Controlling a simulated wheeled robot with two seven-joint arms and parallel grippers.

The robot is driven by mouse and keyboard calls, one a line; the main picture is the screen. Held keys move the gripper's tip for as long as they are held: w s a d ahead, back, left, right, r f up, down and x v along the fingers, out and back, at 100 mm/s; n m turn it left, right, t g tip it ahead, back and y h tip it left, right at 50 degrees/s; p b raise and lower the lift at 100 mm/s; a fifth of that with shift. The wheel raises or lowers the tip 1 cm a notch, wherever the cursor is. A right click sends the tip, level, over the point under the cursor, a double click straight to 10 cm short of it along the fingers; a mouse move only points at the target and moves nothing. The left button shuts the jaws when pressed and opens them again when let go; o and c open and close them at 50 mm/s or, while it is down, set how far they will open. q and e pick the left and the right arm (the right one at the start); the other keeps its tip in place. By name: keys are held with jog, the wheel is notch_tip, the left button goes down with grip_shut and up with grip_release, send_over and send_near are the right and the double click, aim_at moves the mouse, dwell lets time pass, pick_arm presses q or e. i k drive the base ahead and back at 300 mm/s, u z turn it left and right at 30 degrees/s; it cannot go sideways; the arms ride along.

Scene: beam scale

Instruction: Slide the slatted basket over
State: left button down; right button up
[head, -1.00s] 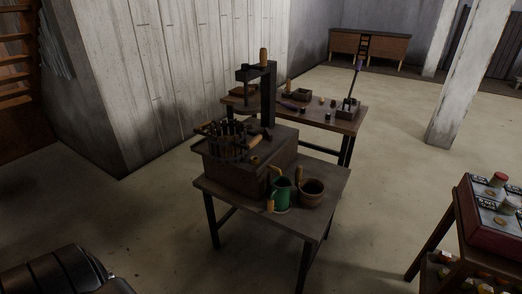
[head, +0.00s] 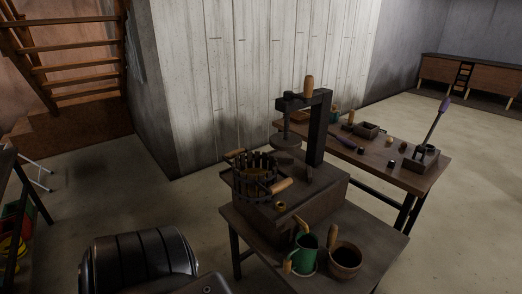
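The slatted basket (head: 255,181) has dark upright slats and wooden handles at its rim. It stands upright on the left part of the wooden block (head: 315,207) of a press. The press has a dark column (head: 320,135) and an arm with a wooden knob (head: 309,84). A round plate (head: 287,142) hangs from the arm; in the picture it is up and to the right of the basket. Neither gripper is in view. A black rounded part, probably mine, shows at the bottom left.
A green mug (head: 306,255) and a brown pot (head: 345,260) stand on the front of the press's table (head: 385,254). A second table (head: 425,178) with small items stands behind. Stairs (head: 75,70) rise at the left. Floor between stairs and table is open.

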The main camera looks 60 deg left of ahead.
aim_at(256, 185)
jog(key=i, duration=0.95)
jog(key=u, duration=1.9)
